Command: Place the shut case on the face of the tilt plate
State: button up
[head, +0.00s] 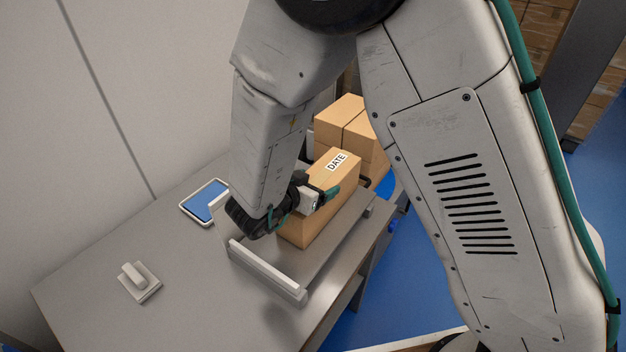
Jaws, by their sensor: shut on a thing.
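The shut case (336,182) is a tan cardboard box with a white "DATE" label on top. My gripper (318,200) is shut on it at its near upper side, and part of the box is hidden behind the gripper. The box is over the grey tilt plate (322,250), which has a raised pale lip (268,272) at its near left end. The box's lower edge appears at or very close to the plate's face. I cannot tell whether it touches.
Other cardboard boxes (340,117) stand just behind the case. A blue-screened tablet (203,203) and a small pale block-like fixture (139,281) are on the grey table (190,290). A wall (150,80) bounds the left. The table's front left is mostly clear.

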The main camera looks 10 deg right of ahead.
jog(key=o, duration=2)
jog(key=shift+f, duration=0.1)
jog(key=shift+c, duration=0.2)
jog(key=v, duration=1.2)
jog(key=w+r+n+t+y, duration=0.2)
jog(key=w+r+y, duration=0.7)
notch_tip(320, 180, up, 6)
jog(key=s+d+n+g+y, duration=0.1)
jog(key=n+y, duration=0.2)
jog(key=y, duration=0.1)
jog(key=s+d+r+n+g+h, duration=0.1)
jog(key=s+d+g, duration=0.3)
jog(key=s+d, duration=0.8)
jog(key=s+d+r+n+g+h, duration=0.1)
jog(key=s+d+g, duration=0.4)
jog(key=s+d, duration=0.6)
jog(key=s+n+h, duration=0.1)
jog(key=s+n, duration=0.1)
jog(key=s, duration=0.2)
jog(key=shift+s+d, duration=0.4)
